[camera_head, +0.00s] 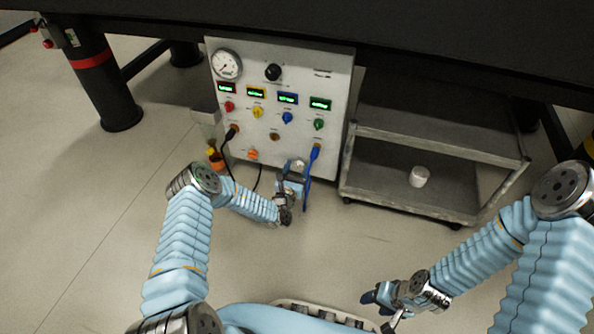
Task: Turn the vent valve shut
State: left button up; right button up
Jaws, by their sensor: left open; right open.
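The white spectrometer panel (265,110) stands upright under the dark bench. It carries a black round knob (273,72) at the top, an orange knob (253,154) low down, and a row of red, yellow, blue and green knobs. I cannot read the labels, so I cannot tell which one is the vent valve. My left gripper (293,181) is in front of the panel's lower right part and hides some of it; whether it touches a fitting there is unclear. My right gripper (374,297) is open, low and away from the panel, with nothing visible in it.
A pressure gauge (226,64) is at the panel's upper left. A blue cable (311,170) hangs beside my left gripper, and a black cable (228,137) hangs further left. A grey cart (440,142) with a white cylinder (419,176) stands right. Floor in front is clear.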

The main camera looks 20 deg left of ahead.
pick_arm(q)
jog(key=c, duration=1)
jog(key=shift+c, duration=0.2)
